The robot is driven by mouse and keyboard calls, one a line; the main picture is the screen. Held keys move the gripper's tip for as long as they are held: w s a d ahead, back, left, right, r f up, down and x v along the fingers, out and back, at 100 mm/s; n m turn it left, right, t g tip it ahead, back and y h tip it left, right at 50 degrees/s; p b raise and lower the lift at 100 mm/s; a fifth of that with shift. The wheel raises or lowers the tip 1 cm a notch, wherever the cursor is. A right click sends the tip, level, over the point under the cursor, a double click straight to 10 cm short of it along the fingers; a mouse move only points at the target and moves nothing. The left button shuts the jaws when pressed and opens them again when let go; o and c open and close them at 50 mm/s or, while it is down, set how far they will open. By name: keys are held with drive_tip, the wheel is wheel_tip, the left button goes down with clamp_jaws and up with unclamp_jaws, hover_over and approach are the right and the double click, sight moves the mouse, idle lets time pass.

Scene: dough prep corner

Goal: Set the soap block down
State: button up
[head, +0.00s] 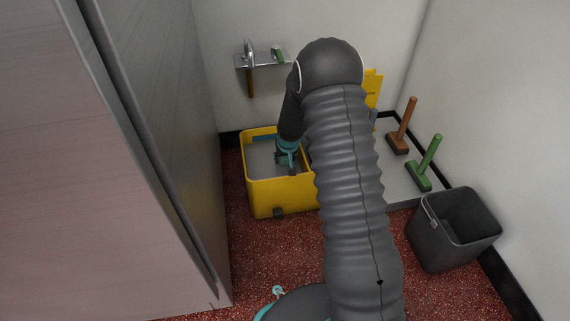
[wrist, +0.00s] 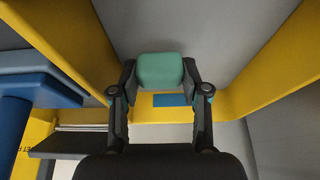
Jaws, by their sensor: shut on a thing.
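The soap block (wrist: 160,69) is a green block with rounded corners. In the wrist view it sits between the two fingertips of my gripper (wrist: 160,75), which are shut on it from both sides. In the head view my gripper (head: 286,160) reaches down into the yellow bucket (head: 281,197). The bucket's yellow walls (wrist: 285,50) rise around my gripper in the wrist view, with a grey surface beyond the block. I cannot tell whether the block touches that surface. The block cannot be made out in the head view.
A blue part (wrist: 22,85) stands at the left in the wrist view. A small metal shelf (head: 262,60) is on the back wall. A brown-handled tool (head: 403,125), a green-handled tool (head: 426,163) and a dark bin (head: 452,230) stand to the right. Red floor (head: 270,250) lies open in front of the bucket.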

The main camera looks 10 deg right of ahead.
sight(286, 160)
drive_tip(key=shift+f, duration=1.5)
drive_tip(key=shift+f, duration=0.15)
drive_tip(key=o, duration=1.2)
drive_tip(key=shift+o, duration=0.2)
